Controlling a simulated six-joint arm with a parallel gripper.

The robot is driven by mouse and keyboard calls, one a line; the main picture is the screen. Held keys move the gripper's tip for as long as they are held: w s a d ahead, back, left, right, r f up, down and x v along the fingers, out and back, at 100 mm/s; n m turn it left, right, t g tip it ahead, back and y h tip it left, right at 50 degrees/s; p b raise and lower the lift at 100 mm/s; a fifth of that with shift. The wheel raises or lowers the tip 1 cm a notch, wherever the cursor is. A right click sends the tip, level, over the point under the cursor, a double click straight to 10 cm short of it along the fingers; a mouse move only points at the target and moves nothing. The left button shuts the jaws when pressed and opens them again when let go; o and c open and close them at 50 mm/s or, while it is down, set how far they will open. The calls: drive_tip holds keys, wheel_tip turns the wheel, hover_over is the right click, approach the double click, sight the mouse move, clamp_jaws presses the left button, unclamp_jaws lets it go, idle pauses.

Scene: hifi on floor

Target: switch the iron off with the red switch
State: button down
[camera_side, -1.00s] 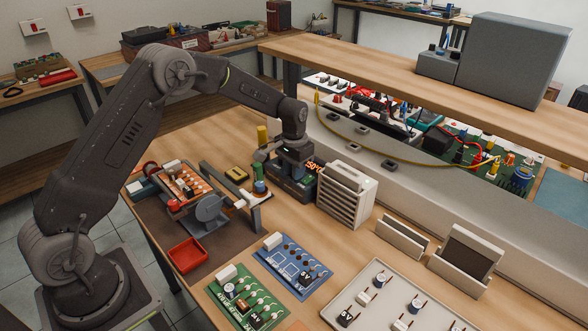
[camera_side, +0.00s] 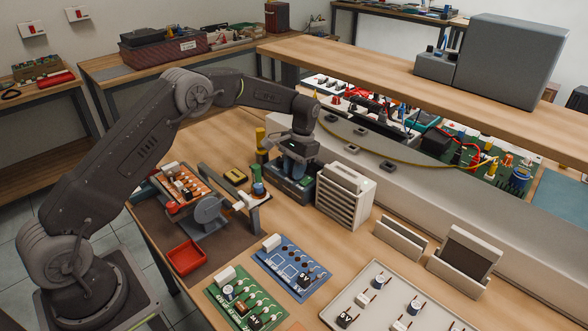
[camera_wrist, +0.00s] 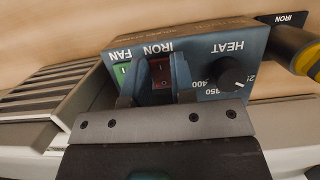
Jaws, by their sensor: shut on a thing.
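The dark blue soldering station (camera_wrist: 215,60) fills the upper middle of the wrist view, its labels upside down. It has a green FAN switch (camera_wrist: 122,72), a red IRON switch (camera_wrist: 160,70) and a HEAT knob (camera_wrist: 233,72). My gripper (camera_wrist: 152,84) is at the panel, its fingers on either side of the red switch; exact contact is partly hidden. In the side view my gripper (camera_side: 296,176) points down onto the station (camera_side: 292,190). The yellow-handled iron (camera_wrist: 300,52) stands beside the station; it also shows in the side view (camera_side: 261,138).
A beige slatted box (camera_side: 343,198) stands close to the right of the station. A shelf (camera_side: 420,75) overhangs the back. A board holder (camera_side: 207,212), a red tray (camera_side: 186,256) and circuit boards (camera_side: 290,266) lie in front.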

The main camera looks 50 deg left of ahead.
drive_tip(key=c, duration=1.2)
unclamp_jaws()
drive_tip(key=shift+c, duration=0.2)
drive_tip(key=v, duration=1.3)
drive_tip(key=shift+r, duration=0.4)
